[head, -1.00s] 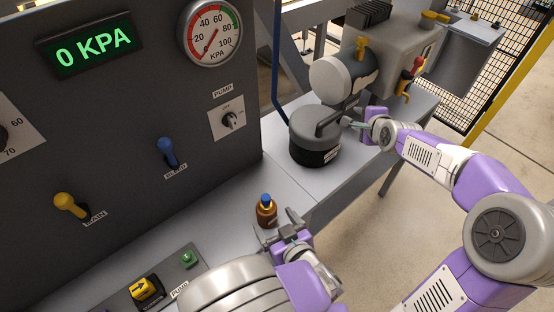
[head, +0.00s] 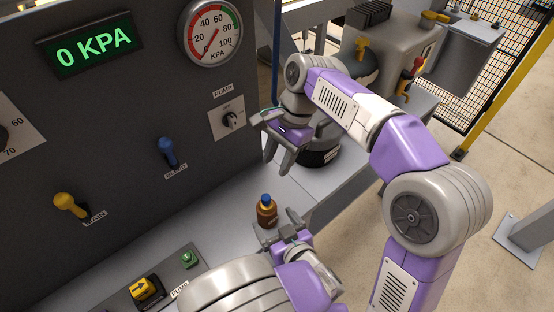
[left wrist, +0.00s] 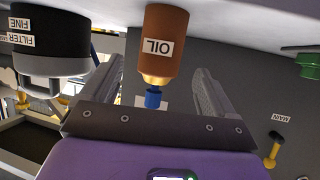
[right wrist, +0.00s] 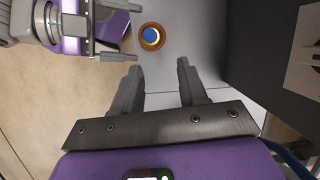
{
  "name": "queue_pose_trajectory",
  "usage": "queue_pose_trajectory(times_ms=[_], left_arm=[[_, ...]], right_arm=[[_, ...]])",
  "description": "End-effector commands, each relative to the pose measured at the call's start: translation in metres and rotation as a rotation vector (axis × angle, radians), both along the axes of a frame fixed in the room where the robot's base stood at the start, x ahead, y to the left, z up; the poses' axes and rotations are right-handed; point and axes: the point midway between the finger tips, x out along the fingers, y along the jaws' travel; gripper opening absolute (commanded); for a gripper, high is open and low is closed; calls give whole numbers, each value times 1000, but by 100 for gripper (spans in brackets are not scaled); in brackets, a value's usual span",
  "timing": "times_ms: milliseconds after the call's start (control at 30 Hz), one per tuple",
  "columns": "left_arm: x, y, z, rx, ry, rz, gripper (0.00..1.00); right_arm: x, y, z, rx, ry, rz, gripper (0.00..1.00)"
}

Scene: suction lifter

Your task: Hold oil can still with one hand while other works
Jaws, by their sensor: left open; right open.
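The oil can (head: 266,212) is a small brown bottle with a blue cap, upright on the grey bench. In the left wrist view its label reads OIL on the brown body (left wrist: 162,28). My left gripper (head: 277,226) is open right beside it; in the left wrist view the can shows between its two fingers, not gripped. My right gripper (head: 271,143) is open and empty above the bench, higher and farther back than the can. In the right wrist view the can (right wrist: 152,37) lies beyond the open fingertips, seen from above.
A dark panel carries a gauge (head: 210,34), a blue lever (head: 167,152), a yellow lever (head: 70,206) and a pump knob (head: 231,119). A black-and-grey filter canister (head: 322,150) stands behind my right arm, partly hidden. A green button (head: 189,259) is at the front.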

Motion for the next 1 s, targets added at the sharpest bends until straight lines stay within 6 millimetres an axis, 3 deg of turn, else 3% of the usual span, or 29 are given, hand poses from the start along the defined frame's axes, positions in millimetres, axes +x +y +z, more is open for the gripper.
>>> queue_pose_trajectory(times_ms=[233, 700, 1000], left_arm=[[7, 3, -3, 0, 0, 3, 88], [59, 26, -27, 1, 0, 2, 88], [65, 28, -29, 0, 0, 0, 88]], right_arm=[[-12, 4, 4, -21, 50, 59, 43], [-11, 3, 4, -21, 50, 58, 43], [-11, 3, 4, -21, 49, 56, 43]])
